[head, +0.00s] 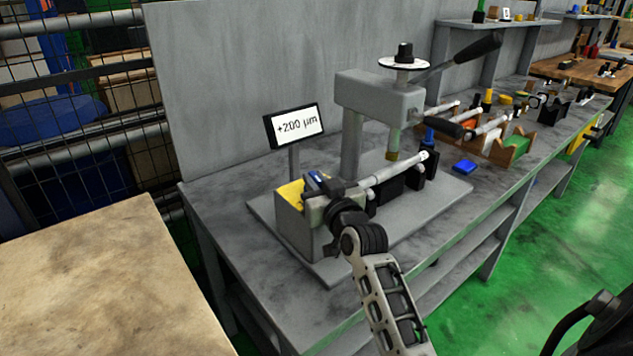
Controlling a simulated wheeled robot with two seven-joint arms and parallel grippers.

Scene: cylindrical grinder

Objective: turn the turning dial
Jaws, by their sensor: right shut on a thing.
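My right gripper (325,192) is at the near left end of the grinder on the grey bench, against its grey box with a yellow top (291,194). It is shut on a small part there, which I take to be the turning dial; the gripper and wrist mostly hide it. A blue piece shows at the fingers. A separate black knob on a white disc (404,63) sits on top of the press-like column, away from the gripper. A display (297,126) reads "+200 µm". My left gripper is not in view.
A pale bar (390,172) runs right from the box on the grey base plate. A long black-handled lever (478,48) sticks out above. A blue block (465,167) and wooden racks stand to the right. A bare tabletop (95,280) is at left.

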